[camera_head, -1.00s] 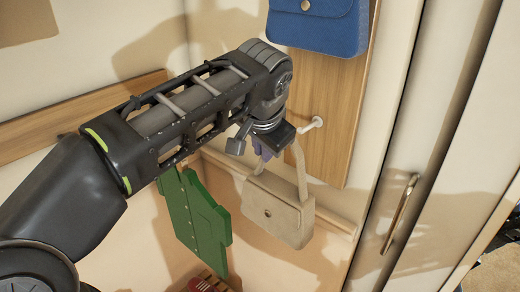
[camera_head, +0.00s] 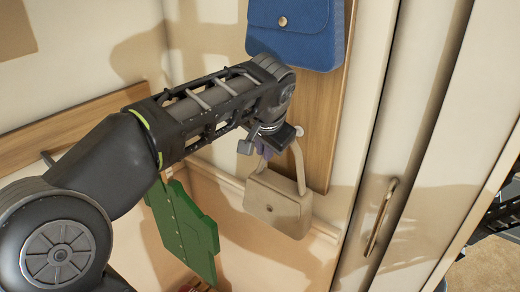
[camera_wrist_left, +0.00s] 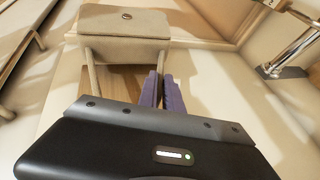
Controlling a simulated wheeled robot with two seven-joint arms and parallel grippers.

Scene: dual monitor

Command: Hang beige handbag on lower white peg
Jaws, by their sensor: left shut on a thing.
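The beige handbag (camera_head: 278,208) hangs upright by its strap beneath my left gripper (camera_head: 264,150), in front of the wooden board. The gripper is shut on the strap. In the left wrist view, the purple fingers (camera_wrist_left: 161,92) are close together beside the strap, with the bag (camera_wrist_left: 124,24) beyond. The lower white peg (camera_head: 299,130) shows just right of the gripper, near the top of the strap. It is partly hidden, and I cannot tell whether the strap is around it or only in front. My right gripper is not in view.
A blue bag (camera_head: 296,30) hangs above on the same wooden board (camera_head: 322,120). A green garment (camera_head: 182,228) hangs lower left of the handbag. A door handle (camera_head: 381,216) stands out on the right. A wooden rail (camera_head: 75,128) runs along the left wall.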

